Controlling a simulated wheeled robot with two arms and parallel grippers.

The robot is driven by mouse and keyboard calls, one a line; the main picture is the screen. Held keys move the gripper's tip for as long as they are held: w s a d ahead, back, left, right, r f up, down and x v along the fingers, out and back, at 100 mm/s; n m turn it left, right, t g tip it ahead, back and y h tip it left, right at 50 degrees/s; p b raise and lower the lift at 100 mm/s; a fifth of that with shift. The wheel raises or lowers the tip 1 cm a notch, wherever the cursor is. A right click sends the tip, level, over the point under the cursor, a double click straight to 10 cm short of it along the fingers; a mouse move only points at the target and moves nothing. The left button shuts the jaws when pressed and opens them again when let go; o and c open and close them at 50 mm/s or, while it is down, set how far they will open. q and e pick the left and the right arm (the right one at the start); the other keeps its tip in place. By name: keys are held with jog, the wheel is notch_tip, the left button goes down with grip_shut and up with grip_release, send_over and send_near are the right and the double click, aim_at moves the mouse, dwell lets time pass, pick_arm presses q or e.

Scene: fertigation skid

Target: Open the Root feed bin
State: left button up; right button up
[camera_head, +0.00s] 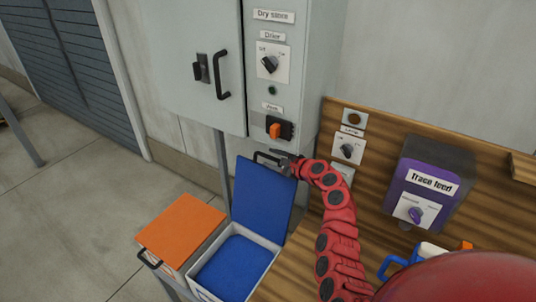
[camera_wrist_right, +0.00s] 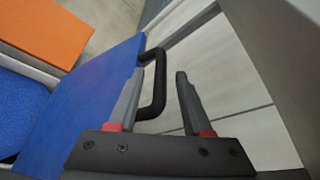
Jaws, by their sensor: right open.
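A bin with a blue lid (camera_head: 262,199) stands open at the lower middle of the head view. Its lid is swung up nearly upright, and blue material (camera_head: 235,268) shows inside. No readable name shows on it, so I cannot tell whether it is the Root feed bin. The lid's black handle (camera_wrist_right: 154,85) is at its upper edge. My right gripper (camera_head: 285,157) is at that edge. In the right wrist view, the open fingers (camera_wrist_right: 158,74) are on either side of part of the handle, not clamped on it. My left gripper is not in view.
A neighbouring bin with a shut orange lid (camera_head: 181,229) stands to the left. A grey cabinet (camera_head: 190,60) with switches is behind. A purple Trace feed unit (camera_head: 425,190) is on the wooden board at right. Open floor (camera_head: 75,210) lies at left.

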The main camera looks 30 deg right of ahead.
jog(key=shift+x, duration=1.25)
grip_shut()
dwell(0.7)
